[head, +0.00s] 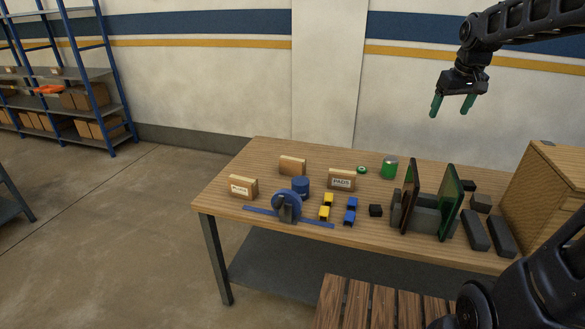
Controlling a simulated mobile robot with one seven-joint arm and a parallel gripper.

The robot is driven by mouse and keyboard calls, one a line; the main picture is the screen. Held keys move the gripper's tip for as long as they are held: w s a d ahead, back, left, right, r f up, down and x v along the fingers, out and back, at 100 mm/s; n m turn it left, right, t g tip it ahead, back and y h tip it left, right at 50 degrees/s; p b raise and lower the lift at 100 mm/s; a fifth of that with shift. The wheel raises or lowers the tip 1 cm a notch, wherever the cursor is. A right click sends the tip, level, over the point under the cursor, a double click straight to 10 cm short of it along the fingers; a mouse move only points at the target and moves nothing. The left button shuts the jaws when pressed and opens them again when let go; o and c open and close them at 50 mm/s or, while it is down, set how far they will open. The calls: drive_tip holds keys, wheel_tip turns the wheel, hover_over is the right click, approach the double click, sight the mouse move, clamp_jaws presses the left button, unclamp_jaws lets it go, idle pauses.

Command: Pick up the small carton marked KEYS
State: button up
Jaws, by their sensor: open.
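Three small cartons stand on the wooden table (228,201). The front left carton (243,186) has a white label that is too small to read surely. The carton near the middle (341,180) has a label that reads PADS. The carton at the back left (292,166) shows no readable label. I cannot tell which one is marked KEYS. My gripper (450,109) is open and empty, with green fingers pointing down. It is high in the upper right of the head view, apart from the cartons and the table.
A blue wheel-like part (287,203) stands near the front left carton. Yellow and blue blocks (328,199), a green can (389,167) and a grey holder with upright plates (426,213) stand further right. A large wooden box (545,200) is at the right end.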

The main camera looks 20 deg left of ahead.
drive_tip(key=w+a+f+n+g, duration=0.1)
drive_tip(key=w+a+f+n, duration=0.3)
drive_tip(key=w+a, duration=0.85)
drive_tip(key=w+a+f+n+g, duration=0.1)
drive_tip(key=w+a+f+n, duration=0.35)
drive_tip(key=w+a, duration=0.8)
drive_tip(key=n+g, duration=0.1)
drive_tip(key=n, duration=0.3)
approach(293, 166)
drive_tip(key=w, duration=0.2)
drive_tip(key=w+a+f, duration=0.1)
drive_tip(key=shift+w+a+m+h, duration=0.1)
drive_tip(key=shift+w+m+h, duration=0.15)
drive_tip(key=shift+w+h, duration=0.05)
drive_tip(key=shift+s+a+f, duration=0.1)
drive_tip(key=shift+a+f, duration=0.15)
drive_tip(key=shift+f, duration=5.4)
drive_tip(key=c, duration=1.3)
drive_tip(key=shift+r, duration=0.1)
